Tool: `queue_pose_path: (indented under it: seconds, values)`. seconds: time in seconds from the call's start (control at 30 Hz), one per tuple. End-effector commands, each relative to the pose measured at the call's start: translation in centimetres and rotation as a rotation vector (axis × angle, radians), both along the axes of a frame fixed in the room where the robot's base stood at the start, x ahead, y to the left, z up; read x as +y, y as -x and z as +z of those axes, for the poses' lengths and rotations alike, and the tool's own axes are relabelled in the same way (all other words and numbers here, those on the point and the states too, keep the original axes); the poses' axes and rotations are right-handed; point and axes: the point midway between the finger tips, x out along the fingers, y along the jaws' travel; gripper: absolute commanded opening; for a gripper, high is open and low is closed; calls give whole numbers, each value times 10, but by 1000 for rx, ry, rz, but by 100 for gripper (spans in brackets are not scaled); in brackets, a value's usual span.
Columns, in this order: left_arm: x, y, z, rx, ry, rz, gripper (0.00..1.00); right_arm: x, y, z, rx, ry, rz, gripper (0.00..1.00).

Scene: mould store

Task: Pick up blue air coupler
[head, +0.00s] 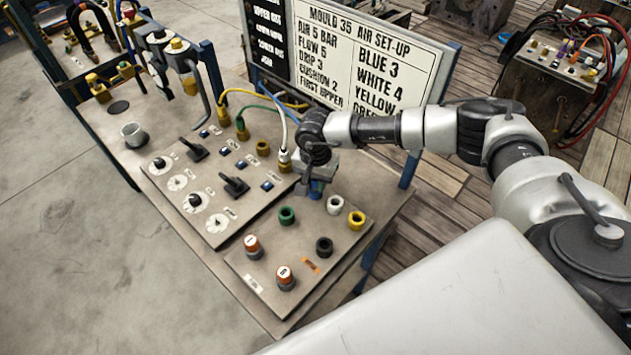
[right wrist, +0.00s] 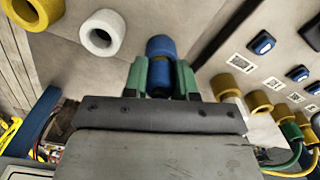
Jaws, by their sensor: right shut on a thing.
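The blue air coupler (head: 316,189) is at the back corner of the coupler plate in the head view, mostly hidden under my right gripper (head: 318,180). In the right wrist view the blue coupler (right wrist: 161,47) is between the green fingers of my right gripper (right wrist: 161,78), which are shut on its sides. I cannot tell whether its base still touches the plate. A green coupler (head: 287,215), a white coupler (head: 334,204), a yellow coupler (head: 356,220) and a black coupler (head: 324,247) stand on the plate near it. My left gripper is not in view.
Levers, dials and blue buttons cover the sloped panel (head: 215,222) to the left. Hoses on brass fittings (right wrist: 242,85) are close to my gripper. The set-up sign (head: 362,62) stands behind.

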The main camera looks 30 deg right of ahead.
Motion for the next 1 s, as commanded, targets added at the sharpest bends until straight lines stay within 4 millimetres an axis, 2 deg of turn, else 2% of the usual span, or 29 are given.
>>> queue_pose_path:
  seconds: [0.43,0.57,0.67,1.0]
  values:
    - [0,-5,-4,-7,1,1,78,0,-1,6,-3,0,0,3]
    - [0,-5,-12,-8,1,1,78,0,-1,20,-4,-1,1,3]
    - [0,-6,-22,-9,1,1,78,0,-1,39,-6,0,2,3]
    - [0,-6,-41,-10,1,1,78,-2,70,79,-3,0,4,3]
